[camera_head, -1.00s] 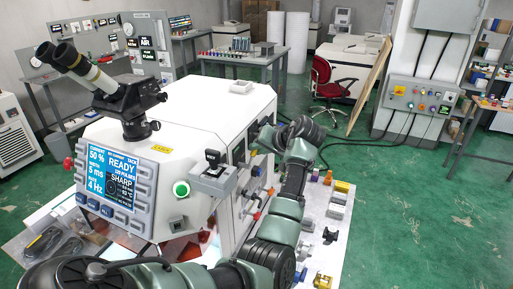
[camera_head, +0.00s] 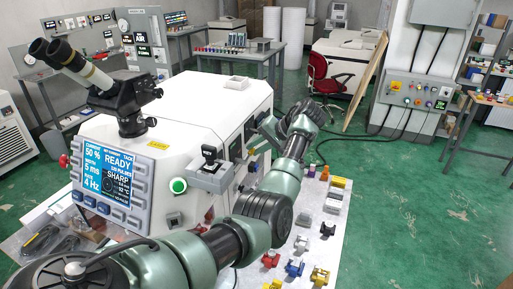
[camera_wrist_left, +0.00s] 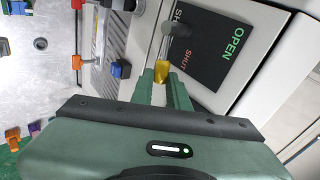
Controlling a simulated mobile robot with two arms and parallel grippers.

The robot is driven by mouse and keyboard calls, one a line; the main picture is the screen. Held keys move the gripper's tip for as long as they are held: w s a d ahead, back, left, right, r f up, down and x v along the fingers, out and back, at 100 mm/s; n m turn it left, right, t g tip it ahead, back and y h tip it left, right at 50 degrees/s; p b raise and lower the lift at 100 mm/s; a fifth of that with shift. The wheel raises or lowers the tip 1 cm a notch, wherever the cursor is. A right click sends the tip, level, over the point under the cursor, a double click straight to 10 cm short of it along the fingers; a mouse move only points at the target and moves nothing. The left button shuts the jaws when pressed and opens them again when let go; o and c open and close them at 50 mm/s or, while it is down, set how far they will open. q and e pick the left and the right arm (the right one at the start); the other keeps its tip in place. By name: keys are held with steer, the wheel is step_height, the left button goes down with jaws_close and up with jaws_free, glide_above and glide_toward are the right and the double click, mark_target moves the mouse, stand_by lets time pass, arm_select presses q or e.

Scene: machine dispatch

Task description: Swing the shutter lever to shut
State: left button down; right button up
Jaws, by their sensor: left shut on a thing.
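The shutter lever (camera_wrist_left: 163,66) shows in the left wrist view as a grey shaft with a yellow grip, on the machine's side. Beside it is a dark plate (camera_wrist_left: 206,50) with green "OPEN" and orange "SHUT". The lever lies along the plate's edge, nearer the "SHUT" word than the "OPEN" word. My left gripper (camera_wrist_left: 164,88) is shut on the yellow grip. In the head view my left gripper (camera_head: 264,126) is at the right side of the white machine (camera_head: 190,110); the lever cannot be made out there. My right gripper is not in view.
A blue knob (camera_wrist_left: 121,69) sits close to the left fingers in the wrist view. A pale bench top (camera_head: 320,215) with several small coloured parts lies right of the machine. Green floor (camera_head: 410,220) is clear farther right.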

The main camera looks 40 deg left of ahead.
arm_select(q)
steer(key=shift+s+f, duration=0.15)
steer(key=shift+f, duration=0.1)
steer(key=c, duration=1.6)
jaws_free()
steer(key=shift+c, duration=0.2)
steer(key=shift+a, duration=0.15)
steer(key=b+v, duration=0.3)
steer(key=v, duration=0.4)
steer(key=shift+d+r+b, duration=0.25)
steer(key=shift+r+b, duration=0.05)
steer(key=shift+r, duration=0.05)
